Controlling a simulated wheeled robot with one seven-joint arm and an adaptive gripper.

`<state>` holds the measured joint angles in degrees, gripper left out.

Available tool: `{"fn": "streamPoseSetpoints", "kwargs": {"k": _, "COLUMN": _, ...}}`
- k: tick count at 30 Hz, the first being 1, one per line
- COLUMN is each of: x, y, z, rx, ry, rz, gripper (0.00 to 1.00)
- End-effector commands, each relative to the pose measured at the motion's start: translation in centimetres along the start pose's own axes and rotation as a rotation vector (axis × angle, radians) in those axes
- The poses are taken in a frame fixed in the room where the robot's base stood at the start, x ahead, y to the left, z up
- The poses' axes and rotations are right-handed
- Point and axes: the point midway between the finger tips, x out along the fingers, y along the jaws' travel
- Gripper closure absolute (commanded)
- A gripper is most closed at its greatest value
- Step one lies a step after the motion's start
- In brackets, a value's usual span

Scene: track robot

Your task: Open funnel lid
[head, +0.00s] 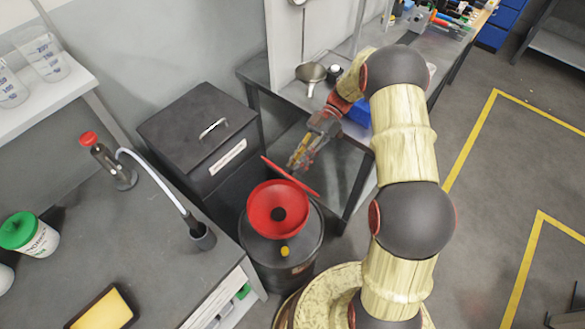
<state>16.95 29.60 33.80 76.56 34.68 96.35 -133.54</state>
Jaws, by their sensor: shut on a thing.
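A red funnel (277,209) sits on top of a dark drum (285,262) on the floor. Its inside with a dark centre hole faces up. The red funnel lid (290,177) stands raised and tilted at the funnel's far side, seen nearly edge-on. My gripper (296,163) is at the lid's upper edge, behind the funnel as seen here, and is shut on the lid. The exact contact of the fingers is small and partly hidden by the lid.
A black bin (195,130) with a handle stands left of the drum. A bench with a metal funnel (311,73) is behind. A yellow-taped floor (500,170) lies open at the right.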

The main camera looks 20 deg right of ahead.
Motion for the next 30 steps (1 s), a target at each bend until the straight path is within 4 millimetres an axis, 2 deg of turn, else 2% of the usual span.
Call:
{"fn": "streamPoseSetpoints", "kwargs": {"k": 9, "x": -1.07, "y": 0.21, "z": 0.46, "rx": 0.001, "ry": 0.056, "rz": -0.022, "gripper": 1.00}}
{"fn": "streamPoseSetpoints", "kwargs": {"k": 21, "x": -1.09, "y": 0.20, "z": 0.51, "rx": 0.002, "ry": 0.059, "rz": -0.025, "gripper": 1.00}}
{"fn": "streamPoseSetpoints", "kwargs": {"k": 22, "x": -1.08, "y": 0.20, "z": 0.51, "rx": 0.002, "ry": 0.059, "rz": -0.025, "gripper": 0.80}}
{"fn": "streamPoseSetpoints", "kwargs": {"k": 30, "x": -1.09, "y": 0.17, "z": 0.43, "rx": 0.002, "ry": 0.060, "rz": -0.025, "gripper": 0.65}}
